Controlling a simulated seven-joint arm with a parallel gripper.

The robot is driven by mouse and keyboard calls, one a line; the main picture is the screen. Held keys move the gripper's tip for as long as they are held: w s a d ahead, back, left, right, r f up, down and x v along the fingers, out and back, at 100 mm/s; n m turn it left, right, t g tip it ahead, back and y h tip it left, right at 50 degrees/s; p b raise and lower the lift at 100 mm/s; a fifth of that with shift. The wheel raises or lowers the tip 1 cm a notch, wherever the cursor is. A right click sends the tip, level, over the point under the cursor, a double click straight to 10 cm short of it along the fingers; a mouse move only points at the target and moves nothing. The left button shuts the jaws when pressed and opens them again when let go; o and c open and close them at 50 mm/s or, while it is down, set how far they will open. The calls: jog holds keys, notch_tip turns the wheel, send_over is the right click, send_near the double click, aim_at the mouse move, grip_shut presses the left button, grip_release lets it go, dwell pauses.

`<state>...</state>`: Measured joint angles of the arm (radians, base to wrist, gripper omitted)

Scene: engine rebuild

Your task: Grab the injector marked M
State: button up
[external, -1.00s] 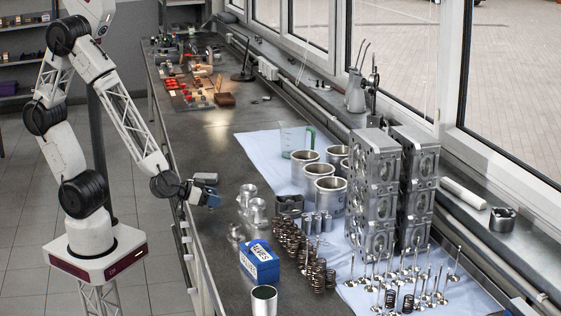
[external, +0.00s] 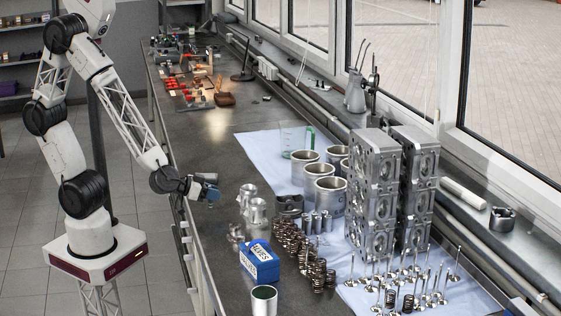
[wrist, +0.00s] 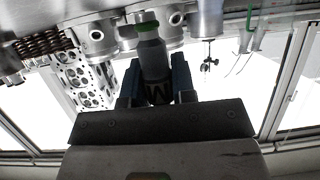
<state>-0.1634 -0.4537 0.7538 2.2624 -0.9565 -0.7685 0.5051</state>
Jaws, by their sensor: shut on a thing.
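My gripper (external: 208,190) is above the near left edge of the bench, left of the silver metal parts. In the wrist view my gripper (wrist: 155,82) is shut on the injector marked M (wrist: 152,58). The injector is a grey cylinder with a green band near its far end. A dark M shows at its lower end, partly hidden between the blue-grey fingers. In the external view the held injector is too small to make out clearly.
Silver metal parts (external: 254,210) stand right of my gripper. A blue VALVES box (external: 260,262), coil springs (external: 290,240), cylinder liners (external: 325,195) and tall engine heads (external: 375,185) crowd the near bench. The bench top (external: 205,150) behind my gripper is clear.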

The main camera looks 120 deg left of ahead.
jog(key=shift+s+d+r, duration=0.1)
jog(key=shift+s+r, duration=0.05)
jog(key=shift+r, duration=0.35)
jog(key=shift+s+r, duration=0.15)
jog(key=shift+r, duration=0.3)
jog(key=s+d, duration=0.2)
jog(key=s, duration=0.5)
jog(key=s+d+r, duration=0.1)
jog(key=s+d, duration=0.2)
jog(key=s, duration=0.4)
jog(key=shift+s+r, duration=0.15)
jog(key=shift+s+d, duration=0.1)
jog(key=shift+r, duration=0.1)
